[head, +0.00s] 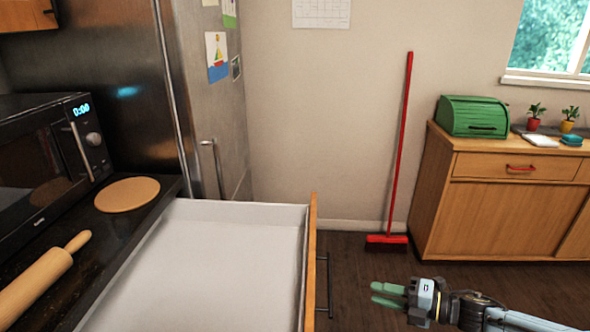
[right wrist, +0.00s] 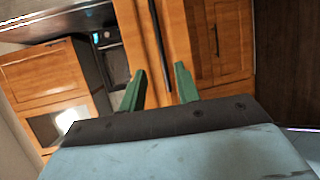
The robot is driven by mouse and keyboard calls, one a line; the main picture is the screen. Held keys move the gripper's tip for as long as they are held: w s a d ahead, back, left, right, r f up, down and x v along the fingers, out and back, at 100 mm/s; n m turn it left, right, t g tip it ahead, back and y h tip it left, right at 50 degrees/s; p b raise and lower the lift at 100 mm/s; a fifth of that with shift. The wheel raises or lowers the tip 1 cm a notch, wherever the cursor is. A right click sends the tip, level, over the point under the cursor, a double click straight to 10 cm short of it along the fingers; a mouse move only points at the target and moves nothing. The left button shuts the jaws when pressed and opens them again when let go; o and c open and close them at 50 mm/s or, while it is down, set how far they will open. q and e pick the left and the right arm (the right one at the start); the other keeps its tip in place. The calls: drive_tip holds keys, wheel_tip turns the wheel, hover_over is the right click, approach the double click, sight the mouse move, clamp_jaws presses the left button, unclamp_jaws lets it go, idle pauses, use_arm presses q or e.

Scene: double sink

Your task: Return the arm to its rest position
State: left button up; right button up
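My right gripper (head: 388,294) is at the lower right in the head view, in front of the dark floor and to the right of the open drawer (head: 215,255). Its green fingers are apart with nothing between them. In the right wrist view the two fingers (right wrist: 160,88) are spread, with wooden cabinet fronts and a dark handle (right wrist: 160,45) beyond them. The gripper is apart from the drawer's handle (head: 323,285). My left gripper is not in view.
The drawer is pulled out and looks empty. A rolling pin (head: 42,280) and a round board (head: 127,194) lie on the dark counter by the microwave (head: 50,150). A red broom (head: 398,150) leans on the wall. A wooden cabinet (head: 500,215) stands at right.

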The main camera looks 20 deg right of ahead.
drive_tip(key=s+d+f+m+g+h, duration=0.1)
drive_tip(key=s+f+m+h, duration=0.2)
drive_tip(key=f+m, duration=0.35)
drive_tip(key=s+d+f+m+h, duration=0.2)
drive_tip(key=s+f+m+h, duration=0.15)
drive_tip(key=f, duration=0.65)
drive_tip(key=s+d+f+m+g+h, duration=0.1)
drive_tip(key=s+f+m+h, duration=0.25)
drive_tip(key=f, duration=0.45)
drive_tip(key=s+a+f+m+g, duration=0.3)
drive_tip(key=s+a+f, duration=0.2)
drive_tip(key=s, duration=0.3)
drive_tip(key=s+a+f+m+g, duration=0.3)
drive_tip(key=s+f, duration=0.3)
drive_tip(key=s, duration=0.3)
drive_tip(key=s+a+f+m+g, duration=0.3)
drive_tip(key=s+a+f+m, duration=0.1)
drive_tip(key=s, duration=0.5)
drive_tip(key=a+f, duration=0.1)
drive_tip(key=a, duration=0.1)
drive_tip(key=shift+a+f+g, duration=0.15)
drive_tip(key=shift+a+g, duration=0.15)
